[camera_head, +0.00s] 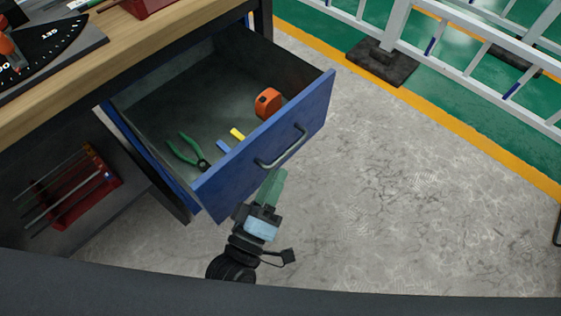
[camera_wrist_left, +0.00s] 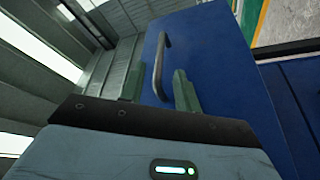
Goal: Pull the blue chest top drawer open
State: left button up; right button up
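The blue chest top drawer (camera_head: 262,158) is pulled well out, and its inside shows in the head view. Its dark bar handle (camera_head: 281,147) is on the blue front; the handle also shows in the left wrist view (camera_wrist_left: 160,65). My left gripper (camera_head: 272,186) is just below and in front of the handle in the head view. In the left wrist view its two green fingers (camera_wrist_left: 158,88) stand apart, with the handle's near end in line with the gap between them. I see no finger pressed on the handle. My right gripper is in neither view.
The drawer holds green pliers (camera_head: 188,151), an orange tape measure (camera_head: 268,102) and small blue and yellow pieces. A wooden worktop (camera_head: 110,55) is above left. A red rack (camera_head: 75,200) sits on a lower shelf. Floor right of the drawer is clear up to a white railing (camera_head: 465,60).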

pick_arm(q)
jog(key=shift+v, duration=1.2)
